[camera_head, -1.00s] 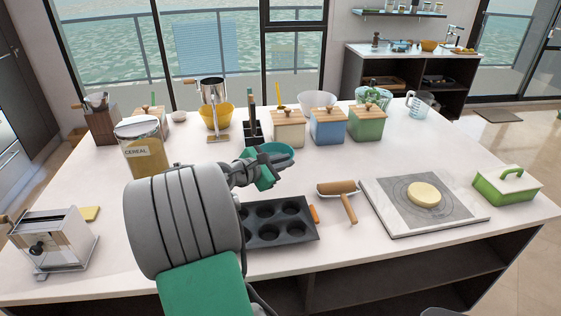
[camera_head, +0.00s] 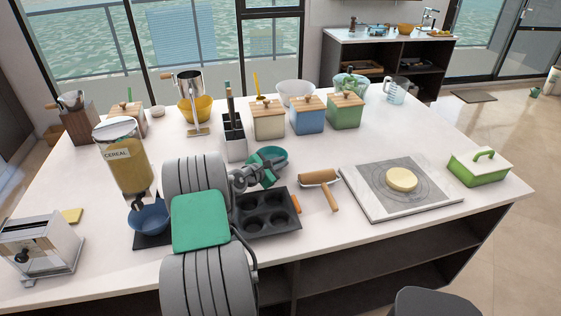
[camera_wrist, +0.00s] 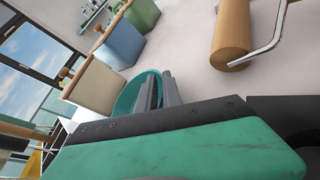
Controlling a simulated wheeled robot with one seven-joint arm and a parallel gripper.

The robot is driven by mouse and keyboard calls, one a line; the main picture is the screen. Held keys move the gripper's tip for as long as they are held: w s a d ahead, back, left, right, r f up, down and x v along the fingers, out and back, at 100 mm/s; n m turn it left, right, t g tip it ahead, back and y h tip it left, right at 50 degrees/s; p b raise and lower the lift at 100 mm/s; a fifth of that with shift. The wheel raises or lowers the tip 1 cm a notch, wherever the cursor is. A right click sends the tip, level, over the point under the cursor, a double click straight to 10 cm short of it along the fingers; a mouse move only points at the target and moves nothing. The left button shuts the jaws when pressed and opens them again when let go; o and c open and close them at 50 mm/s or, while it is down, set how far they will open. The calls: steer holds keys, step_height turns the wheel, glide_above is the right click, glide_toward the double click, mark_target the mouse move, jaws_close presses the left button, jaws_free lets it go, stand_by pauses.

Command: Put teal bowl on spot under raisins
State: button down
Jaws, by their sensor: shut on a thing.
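My gripper (camera_head: 262,170) is shut on the teal bowl (camera_head: 275,155) near the middle of the counter, in front of the cream canister. In the wrist view the fingers (camera_wrist: 158,92) overlap the near rim of the teal bowl (camera_wrist: 124,100). I cannot tell whether the bowl is clear of the counter. A dispenser labelled CEREAL (camera_head: 127,160) stands at the left, with a blue bowl (camera_head: 149,218) below it on a dark base (camera_head: 147,241). No raisins label is readable; my arm hides the area just right of that dispenser.
A dark muffin tin (camera_head: 268,224) lies just in front of my gripper, with a rolling pin (camera_head: 320,178) to its right. Cream (camera_head: 268,121), blue (camera_head: 307,117) and green canisters (camera_head: 344,112) stand behind. A utensil holder (camera_head: 234,140) stands behind my gripper. A toaster (camera_head: 40,245) is front left.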

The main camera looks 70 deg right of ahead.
steer(key=shift+f, duration=0.1)
steer(key=c, duration=1.5)
jaws_free()
